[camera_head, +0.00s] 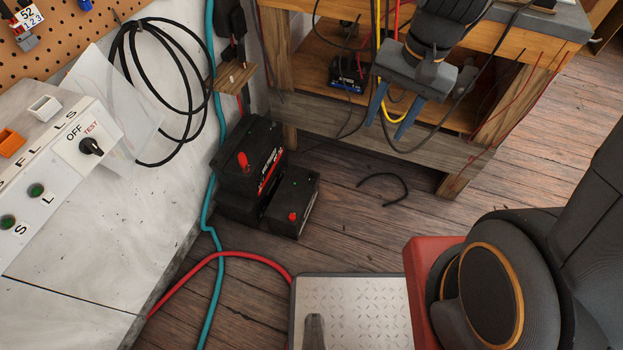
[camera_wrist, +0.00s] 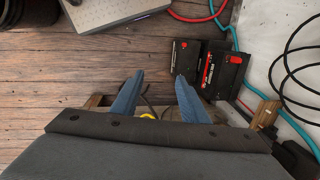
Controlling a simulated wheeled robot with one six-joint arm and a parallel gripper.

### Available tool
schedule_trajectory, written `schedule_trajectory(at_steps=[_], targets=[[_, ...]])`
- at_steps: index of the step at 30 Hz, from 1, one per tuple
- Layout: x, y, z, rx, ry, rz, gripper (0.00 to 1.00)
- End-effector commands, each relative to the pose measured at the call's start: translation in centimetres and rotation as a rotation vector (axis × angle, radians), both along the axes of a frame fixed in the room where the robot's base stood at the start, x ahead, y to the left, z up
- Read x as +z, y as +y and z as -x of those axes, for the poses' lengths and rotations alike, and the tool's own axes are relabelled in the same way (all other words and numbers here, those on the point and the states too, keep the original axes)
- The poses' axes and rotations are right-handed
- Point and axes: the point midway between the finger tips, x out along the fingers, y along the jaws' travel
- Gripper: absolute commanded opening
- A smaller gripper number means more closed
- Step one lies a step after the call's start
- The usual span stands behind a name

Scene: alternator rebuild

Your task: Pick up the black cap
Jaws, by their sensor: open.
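My gripper (camera_head: 385,127) is open, its two blue fingers pointing down in front of the wooden workbench. It also shows in the wrist view (camera_wrist: 159,78), with nothing between the fingers. I cannot make out a separate black cap in either view. Two black batteries stand on the floor to the left of my gripper: a larger one (camera_head: 250,150) and a smaller one (camera_head: 293,200), each with a red cap on top. Any black cap on them does not stand out from their dark cases. Both batteries also show in the wrist view, at upper right.
The wooden workbench (camera_head: 365,130) stands behind my gripper, with hanging wires and a lower shelf. A white test panel (camera_head: 75,145) is at left. Teal (camera_head: 215,260) and red (camera_head: 230,254) hoses run along the floor. Bare floor (camera_head: 350,235) lies right of the batteries.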

Motion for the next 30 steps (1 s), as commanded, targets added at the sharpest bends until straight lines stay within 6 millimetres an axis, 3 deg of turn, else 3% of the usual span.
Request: schedule_trajectory(at_steps=[1, 17, 30], targets=[[-2.9, 0.7, -1.3, -0.051, 0.009, -0.016, 0.41], [-21.6, 6.6, -11.8, -0.642, 0.109, -0.166, 0.41], [-38.6, 10.2, -19.9, -1.147, 0.216, -0.245, 0.41]])
